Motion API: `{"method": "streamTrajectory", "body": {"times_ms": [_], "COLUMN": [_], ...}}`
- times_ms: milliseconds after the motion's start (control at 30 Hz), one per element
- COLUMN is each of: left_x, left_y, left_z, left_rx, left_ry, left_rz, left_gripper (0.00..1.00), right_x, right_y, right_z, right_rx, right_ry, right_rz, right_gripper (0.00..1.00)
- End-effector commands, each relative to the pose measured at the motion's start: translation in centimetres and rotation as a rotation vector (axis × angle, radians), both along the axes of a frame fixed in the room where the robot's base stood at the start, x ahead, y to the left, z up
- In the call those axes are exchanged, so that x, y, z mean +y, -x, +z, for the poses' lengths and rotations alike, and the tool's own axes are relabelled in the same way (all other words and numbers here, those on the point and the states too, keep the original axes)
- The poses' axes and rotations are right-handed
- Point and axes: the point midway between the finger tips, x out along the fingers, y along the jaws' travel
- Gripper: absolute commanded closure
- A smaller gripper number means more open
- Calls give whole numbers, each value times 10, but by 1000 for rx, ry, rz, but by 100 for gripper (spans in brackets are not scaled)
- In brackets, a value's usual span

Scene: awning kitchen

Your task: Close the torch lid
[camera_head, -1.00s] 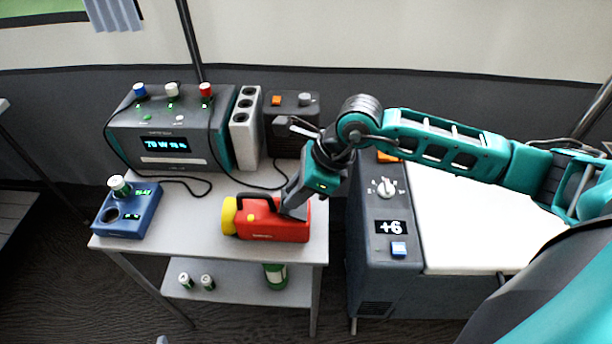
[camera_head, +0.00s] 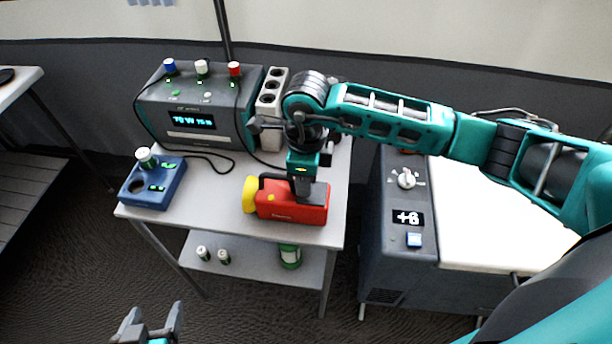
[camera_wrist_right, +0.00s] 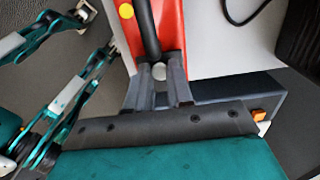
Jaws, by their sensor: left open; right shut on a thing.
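The torch (camera_head: 283,211) lies on its side on the small grey table. It has a red body, a black handle on top and a yellow head at its left end. My right gripper (camera_head: 303,194) points down onto the right part of the torch and is shut on it. In the right wrist view my right gripper (camera_wrist_right: 160,72) closes at the black handle end, around a small round grey piece of the torch (camera_wrist_right: 172,30). I cannot make out the lid, nor whether it is shut. My left gripper (camera_head: 150,318) is open and empty, low in front of the table.
A blue battery holder (camera_head: 166,190) stands left of the torch, with a power unit (camera_head: 192,122) behind. A white slotted block (camera_head: 270,100) stands beside that unit. The lower shelf holds batteries and a green canister (camera_head: 290,256). A dark cooler-like unit (camera_head: 395,250) stands right of the table.

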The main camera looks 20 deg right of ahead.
Motion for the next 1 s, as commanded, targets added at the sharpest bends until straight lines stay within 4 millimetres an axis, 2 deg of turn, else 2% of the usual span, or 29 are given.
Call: {"method": "streamTrajectory", "body": {"times_ms": [267,300,567,833,1000], "left_x": [0,0,0,-1,0], "left_y": [0,0,0,0,0], "left_z": [0,0,0,0,1], "left_rx": [0,0,0,-1,-1], "left_ry": [0,1,1,1,1], "left_rz": [0,-1,-1,-1,-1], "left_gripper": [28,28,28,28,28], "right_x": [0,0,0,0,0], "right_y": [2,2,1,0,0], "right_z": [-2,-2,-1,1,21], "right_rx": [5,5,4,1,-1], "right_ry": [1,1,1,0,0], "right_rz": [1,1,1,1,1], "right_gripper": [100,78,53,53,53]}}
